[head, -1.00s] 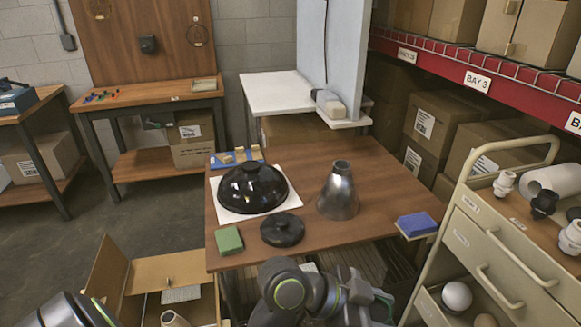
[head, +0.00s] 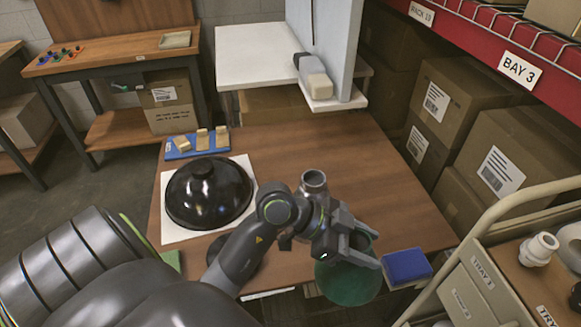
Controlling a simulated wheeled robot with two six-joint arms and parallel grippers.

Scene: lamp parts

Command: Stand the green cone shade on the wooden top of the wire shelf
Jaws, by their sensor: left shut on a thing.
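The green cone shade (head: 348,284) shows in the head view as a dark green round form at the front right of the wooden top (head: 370,150). My left gripper (head: 348,252) is shut on it. The shade overlaps the top's front edge in the picture; I cannot tell whether it touches the wood. The gripper hides part of the shade. The top is a brown board; I cannot make out its wire frame beneath. My right gripper is not in view.
A metal cone (head: 314,180) stands partly hidden behind my left wrist. A black dome (head: 208,190) sits on a white sheet, left. A blue block (head: 407,265) is at the right front edge. A cream cart (head: 475,290) stands right. The top's back right is clear.

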